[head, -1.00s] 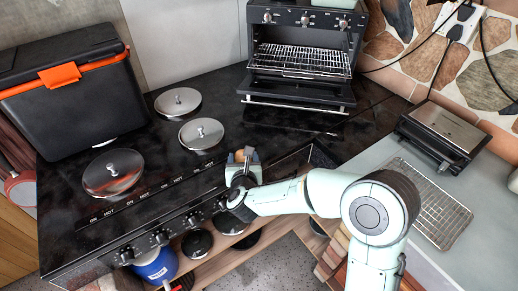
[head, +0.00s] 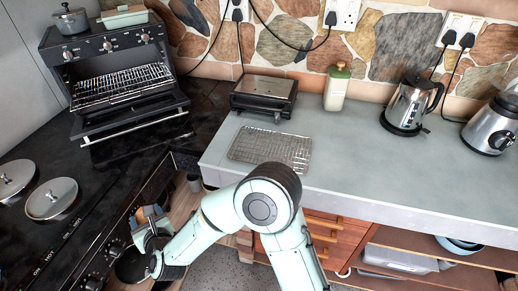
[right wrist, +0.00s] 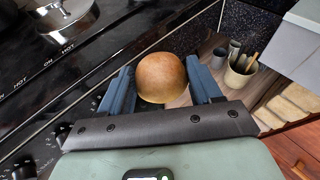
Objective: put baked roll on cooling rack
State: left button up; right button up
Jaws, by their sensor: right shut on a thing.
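The baked roll (right wrist: 162,77) is round and golden brown, held between the blue fingers of my right gripper (right wrist: 161,86) in the right wrist view. In the head view my right gripper (head: 148,218) is at the lower left, over the front edge of the black stove, and the roll is hardly visible there. The cooling rack (head: 270,148) is a wire grid lying flat and empty on the grey counter, up and to the right of the gripper. My left gripper is not in view.
A black sandwich press (head: 264,95) stands just behind the rack. An open toaster oven (head: 125,85) is at the upper left. The counter right of the rack is clear.

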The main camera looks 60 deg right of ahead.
aim_at(280, 148)
jog(key=z, duration=1.5)
jog(key=j+z, duration=0.25)
jog(key=z, duration=0.2)
jog(key=j+z, duration=0.25)
jog(key=z, duration=0.15)
